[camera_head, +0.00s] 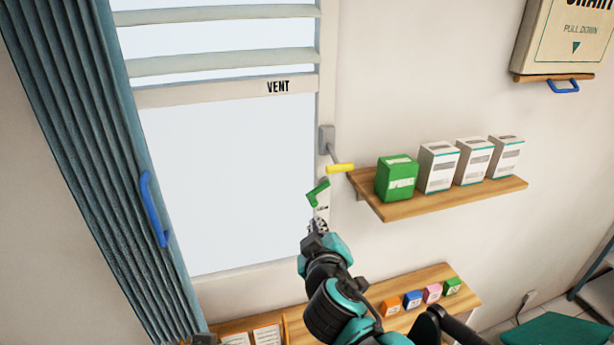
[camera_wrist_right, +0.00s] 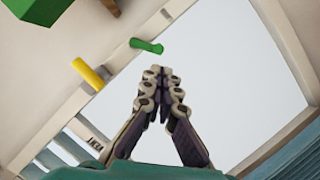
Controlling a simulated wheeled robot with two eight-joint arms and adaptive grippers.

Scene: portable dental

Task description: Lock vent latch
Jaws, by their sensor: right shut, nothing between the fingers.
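The green latch (camera_head: 318,193) is on the right post of the window frame, below the VENT label (camera_head: 278,87). It shows as a bent green lever in the head view and as a short green handle (camera_wrist_right: 147,46) in the right wrist view. My right gripper (camera_head: 317,225) is just below the latch in the head view. In the right wrist view its fingertips (camera_wrist_right: 160,72) are together and empty, with the green handle beyond them. I cannot tell whether they touch it.
A yellow-handled crank (camera_head: 340,168) sticks out just above the latch. To the right, a wooden shelf (camera_head: 450,198) holds a green box (camera_head: 398,178) and several white boxes. A teal curtain (camera_head: 90,150) with a blue handle (camera_head: 153,208) hangs left. A lower shelf (camera_head: 425,280) holds small colored boxes.

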